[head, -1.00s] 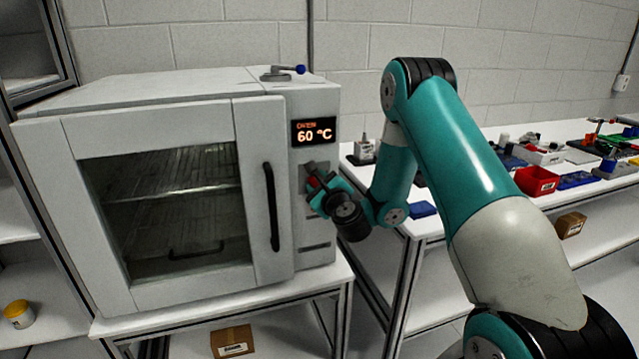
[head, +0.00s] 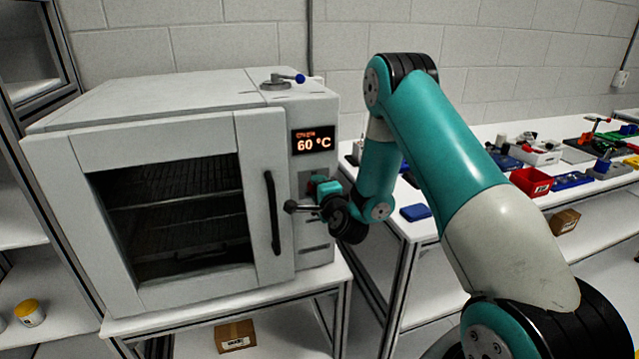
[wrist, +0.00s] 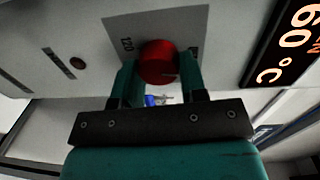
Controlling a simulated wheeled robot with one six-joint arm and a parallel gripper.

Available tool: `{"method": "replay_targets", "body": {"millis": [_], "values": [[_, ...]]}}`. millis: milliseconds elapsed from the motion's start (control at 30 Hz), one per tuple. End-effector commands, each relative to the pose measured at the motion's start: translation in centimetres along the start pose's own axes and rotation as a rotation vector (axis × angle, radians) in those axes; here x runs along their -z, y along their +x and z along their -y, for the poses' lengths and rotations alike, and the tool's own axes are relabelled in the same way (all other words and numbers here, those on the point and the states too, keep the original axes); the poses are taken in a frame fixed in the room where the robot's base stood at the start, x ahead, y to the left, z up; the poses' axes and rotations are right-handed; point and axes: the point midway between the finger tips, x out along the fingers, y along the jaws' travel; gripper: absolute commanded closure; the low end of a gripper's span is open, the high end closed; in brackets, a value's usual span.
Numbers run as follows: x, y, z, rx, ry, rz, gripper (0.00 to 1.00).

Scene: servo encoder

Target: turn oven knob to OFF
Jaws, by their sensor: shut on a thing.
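The oven (head: 200,120) stands on a white bench, its door shut and its display (head: 313,141) reading 60 °C. The display also shows in the wrist view (wrist: 290,45). The red knob (wrist: 158,62) sits on a grey plate (wrist: 115,28) marked 120 on the panel. My gripper (wrist: 160,82) is shut on the red knob, one finger on each side of it. In the head view my gripper (head: 322,190) is at the panel below the display and hides most or all of the knob. The knob's pointer setting cannot be read.
The dark door handle (head: 271,213) stands out just left of my gripper. A lever with a blue ball (head: 299,78) is on the oven top. A bench with a red bin (head: 531,181) and several parts lies to the right.

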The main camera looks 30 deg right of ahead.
Motion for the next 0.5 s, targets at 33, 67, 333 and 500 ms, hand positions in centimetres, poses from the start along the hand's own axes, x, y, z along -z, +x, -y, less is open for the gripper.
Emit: {"method": "replay_targets", "body": {"millis": [33, 67, 333, 500], "values": [[-0.11, -0.01, 0.35, -0.001, -0.027, 0.001, 0.85], [-0.12, -0.01, 0.32, -0.002, -0.043, 0.000, 0.85], [-0.16, -0.01, 0.17, -0.005, -0.143, -0.004, 0.85], [-0.17, -0.02, 0.06, -0.007, -0.166, -0.006, 0.85]]}}
